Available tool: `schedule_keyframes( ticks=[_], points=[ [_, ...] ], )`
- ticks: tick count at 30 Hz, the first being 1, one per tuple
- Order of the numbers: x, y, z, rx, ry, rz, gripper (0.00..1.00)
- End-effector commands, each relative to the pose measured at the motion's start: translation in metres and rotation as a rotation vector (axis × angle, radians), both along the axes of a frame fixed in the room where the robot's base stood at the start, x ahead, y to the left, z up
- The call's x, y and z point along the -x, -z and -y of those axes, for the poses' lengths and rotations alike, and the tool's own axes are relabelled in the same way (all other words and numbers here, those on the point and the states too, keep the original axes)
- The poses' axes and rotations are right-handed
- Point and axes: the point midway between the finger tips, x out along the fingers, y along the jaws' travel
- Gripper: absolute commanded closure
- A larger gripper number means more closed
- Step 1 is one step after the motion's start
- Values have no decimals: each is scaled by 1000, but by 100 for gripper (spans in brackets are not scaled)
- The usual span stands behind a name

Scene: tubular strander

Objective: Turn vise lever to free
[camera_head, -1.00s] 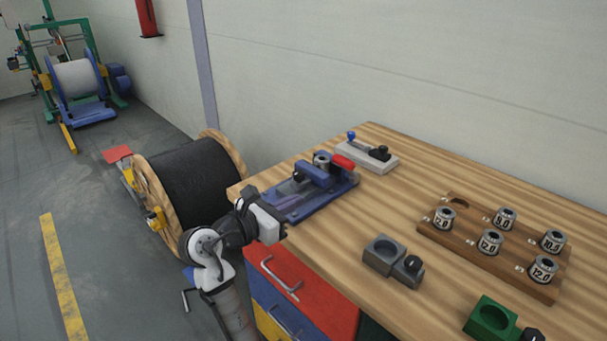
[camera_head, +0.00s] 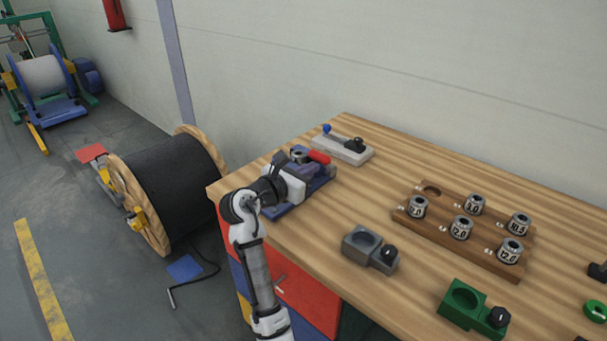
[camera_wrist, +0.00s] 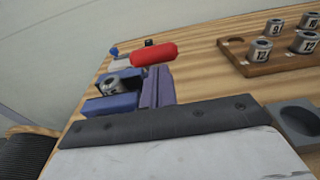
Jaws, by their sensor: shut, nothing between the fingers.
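The blue vise (camera_head: 322,183) sits at the table's back left edge, partly hidden behind my gripper. Its lever has a red handle (camera_head: 318,157), which sticks out at the vise's far right side. In the wrist view the red handle (camera_wrist: 154,53) lies above the blue-purple vise parts (camera_wrist: 155,88). A metal ring-shaped die (camera_wrist: 118,87) sits in the vise. My gripper (camera_head: 293,184) is over the near side of the vise, short of the red handle. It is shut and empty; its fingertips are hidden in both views.
A pale block with a blue-knobbed lever (camera_head: 342,150) stands behind the vise. A wooden rack (camera_head: 440,240) with several numbered dies is to the right. A grey holder (camera_head: 361,243) and a green holder (camera_head: 464,302) stand nearer the front edge. A cable reel (camera_head: 170,185) stands left of the table.

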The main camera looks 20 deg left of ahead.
Motion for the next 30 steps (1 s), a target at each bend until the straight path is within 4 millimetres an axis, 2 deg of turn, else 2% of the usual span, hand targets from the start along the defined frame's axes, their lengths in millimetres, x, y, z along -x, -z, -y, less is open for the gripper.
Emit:
schedule_keyframes(
  ticks=[10,19,30],
  points=[
    [-1,-2,0,0,0,0,100],
    [-10,-18,4,0,2,0,100],
    [-15,-17,8,-2,5,5,100]
  ],
)
